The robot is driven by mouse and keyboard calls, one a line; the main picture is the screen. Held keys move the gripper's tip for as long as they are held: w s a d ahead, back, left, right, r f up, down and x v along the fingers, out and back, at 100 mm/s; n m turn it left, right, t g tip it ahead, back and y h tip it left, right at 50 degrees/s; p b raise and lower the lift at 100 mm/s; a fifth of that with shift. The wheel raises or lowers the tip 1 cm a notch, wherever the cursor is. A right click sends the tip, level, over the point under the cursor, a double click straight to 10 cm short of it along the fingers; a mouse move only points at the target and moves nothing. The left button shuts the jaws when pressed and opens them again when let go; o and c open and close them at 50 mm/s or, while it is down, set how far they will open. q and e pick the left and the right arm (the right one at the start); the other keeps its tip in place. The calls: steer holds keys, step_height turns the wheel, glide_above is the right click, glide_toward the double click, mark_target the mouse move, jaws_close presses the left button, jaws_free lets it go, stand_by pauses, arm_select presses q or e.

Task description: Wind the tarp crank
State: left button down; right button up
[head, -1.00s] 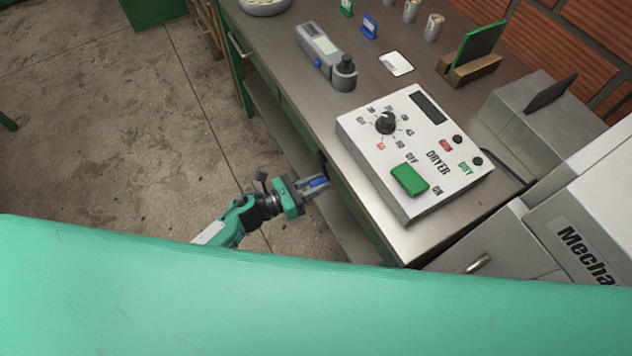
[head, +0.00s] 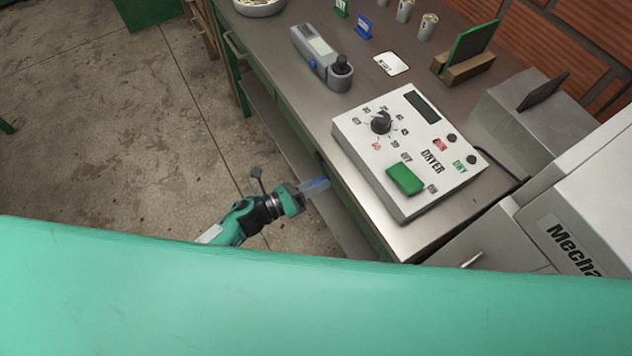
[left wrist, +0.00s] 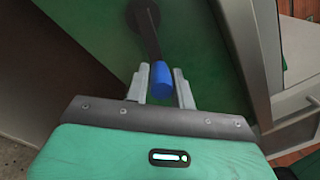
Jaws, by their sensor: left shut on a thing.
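The tarp crank shows in the left wrist view as a dark crank arm (left wrist: 147,28) on a green panel (left wrist: 85,22), with a blue handle (left wrist: 161,78) at its near end. My left gripper (left wrist: 160,88) has its two fingers on either side of the blue handle and is shut on it. In the head view my left gripper (head: 312,188) is at the front side of the bench, below the top, with the blue handle (head: 317,185) between its fingers. The crank arm is hidden there. My right gripper is not in view.
The steel bench top (head: 290,75) carries a white dryer control box (head: 445,190) with a green switch, and a grey handheld device (head: 318,55). A grey machine (head: 590,215) stands at the right. Open concrete floor (head: 100,130) lies to the left.

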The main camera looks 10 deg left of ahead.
arm_select(q)
steer(key=shift+d+r, duration=0.15)
steer(key=shift+r, duration=0.35)
steer(key=shift+n, duration=0.3)
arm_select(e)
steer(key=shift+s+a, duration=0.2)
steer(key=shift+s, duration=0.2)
arm_select(q)
steer(key=shift+w+r, duration=0.1)
steer(key=c, duration=1.2)
jaws_free()
steer(key=shift+f, duration=0.2)
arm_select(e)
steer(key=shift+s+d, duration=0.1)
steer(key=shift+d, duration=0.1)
